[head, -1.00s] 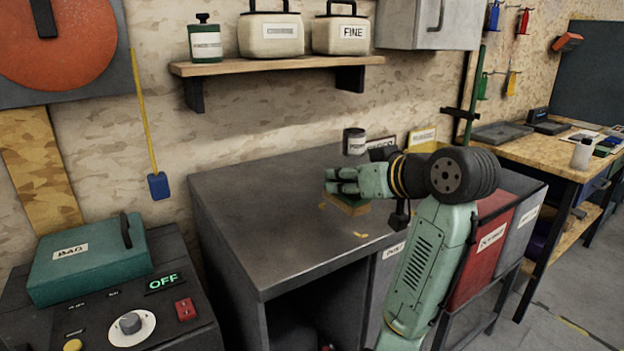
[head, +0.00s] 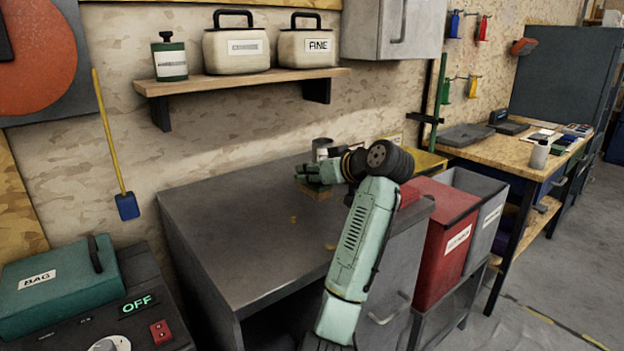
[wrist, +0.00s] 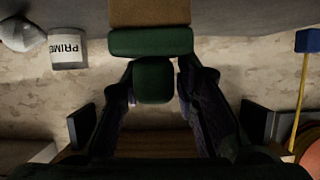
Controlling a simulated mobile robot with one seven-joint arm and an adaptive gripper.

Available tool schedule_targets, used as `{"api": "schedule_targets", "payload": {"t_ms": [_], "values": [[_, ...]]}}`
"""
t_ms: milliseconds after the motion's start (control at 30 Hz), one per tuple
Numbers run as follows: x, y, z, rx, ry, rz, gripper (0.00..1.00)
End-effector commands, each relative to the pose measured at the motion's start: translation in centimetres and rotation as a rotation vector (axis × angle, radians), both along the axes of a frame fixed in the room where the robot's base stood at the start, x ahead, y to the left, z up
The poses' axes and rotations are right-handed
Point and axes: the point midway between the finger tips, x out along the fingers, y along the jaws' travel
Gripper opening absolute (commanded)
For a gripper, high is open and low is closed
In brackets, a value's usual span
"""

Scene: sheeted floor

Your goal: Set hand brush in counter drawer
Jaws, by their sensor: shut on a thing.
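The hand brush has a green grip (wrist: 153,82), a green block (wrist: 150,41) and tan bristles (wrist: 150,12) in the wrist view. My gripper (wrist: 154,76) is shut on the green grip, with a finger on each side. In the head view my gripper (head: 303,172) is over the back of the dark grey counter (head: 240,235). The brush (head: 317,188) shows there only in small part, close to the counter top; I cannot tell whether it touches. A grey front with a bar handle (head: 388,312) is at the counter's right, partly hidden by my arm; its opening is unclear.
A primer can (wrist: 67,48) stands near the brush. A red bin (head: 440,235) and a grey bin (head: 485,220) stand right of the counter. A shelf (head: 240,82) with containers hangs above. Most of the counter's left top is clear.

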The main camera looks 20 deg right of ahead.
Motion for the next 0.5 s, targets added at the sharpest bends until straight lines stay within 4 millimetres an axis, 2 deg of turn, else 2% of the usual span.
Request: {"api": "schedule_targets", "payload": {"t_ms": [167,500], "values": [[0.0,0.1,-2.3,0.001,0.002,0.002,0.0],[-0.1,0.0,-2.8,0.0,0.001,0.0,0.0]]}}
